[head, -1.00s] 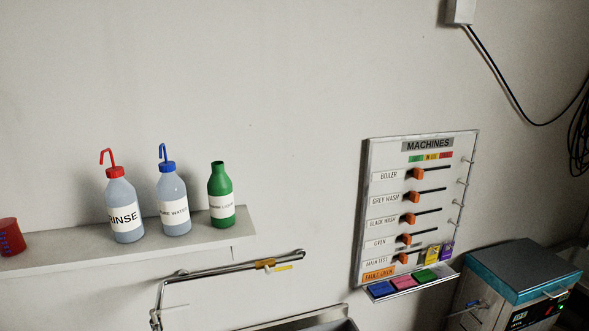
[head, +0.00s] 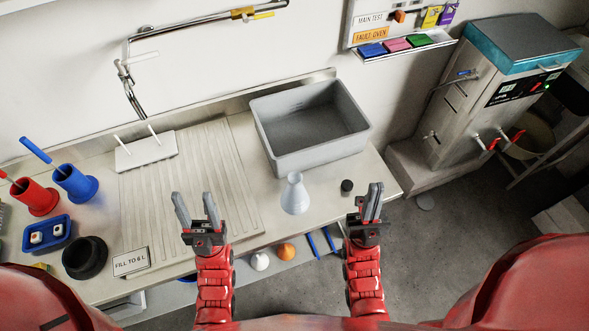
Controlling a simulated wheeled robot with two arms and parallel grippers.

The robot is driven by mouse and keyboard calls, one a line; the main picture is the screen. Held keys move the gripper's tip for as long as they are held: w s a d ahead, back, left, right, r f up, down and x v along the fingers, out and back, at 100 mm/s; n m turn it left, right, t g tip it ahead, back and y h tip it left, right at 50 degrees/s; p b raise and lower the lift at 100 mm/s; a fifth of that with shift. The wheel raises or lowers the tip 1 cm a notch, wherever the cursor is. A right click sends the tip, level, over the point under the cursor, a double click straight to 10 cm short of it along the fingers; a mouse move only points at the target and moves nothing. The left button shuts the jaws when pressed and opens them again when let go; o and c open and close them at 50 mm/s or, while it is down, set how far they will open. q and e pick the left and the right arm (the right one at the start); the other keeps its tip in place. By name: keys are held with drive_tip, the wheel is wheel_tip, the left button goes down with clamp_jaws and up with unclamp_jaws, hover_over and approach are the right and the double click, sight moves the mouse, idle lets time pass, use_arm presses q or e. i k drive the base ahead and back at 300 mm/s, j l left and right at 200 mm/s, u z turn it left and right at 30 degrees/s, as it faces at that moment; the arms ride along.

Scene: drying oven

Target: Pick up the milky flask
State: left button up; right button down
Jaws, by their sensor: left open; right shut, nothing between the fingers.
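The milky flask (head: 294,195) is a pale, whitish conical flask standing upright on the counter, just in front of the grey basin. My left gripper (head: 195,208) is to the left of the flask, over the ribbed draining area, with its fingers apart and nothing between them. My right gripper (head: 369,202) is to the right of the flask near the counter's right end, with its fingers together and empty. Neither gripper touches the flask.
The grey basin (head: 312,127) stands behind the flask. A small black cap (head: 347,186) lies close to my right gripper. A machine (head: 484,100) stands at right.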

sight(294, 200)
drive_tip(key=k+l+u, duration=0.15)
drive_tip(key=l+u, duration=0.2)
drive_tip(key=k+l+u, duration=0.15)
drive_tip(key=u, duration=0.2)
drive_tip(key=k+l+u, duration=0.35)
drive_tip(key=i, duration=0.1)
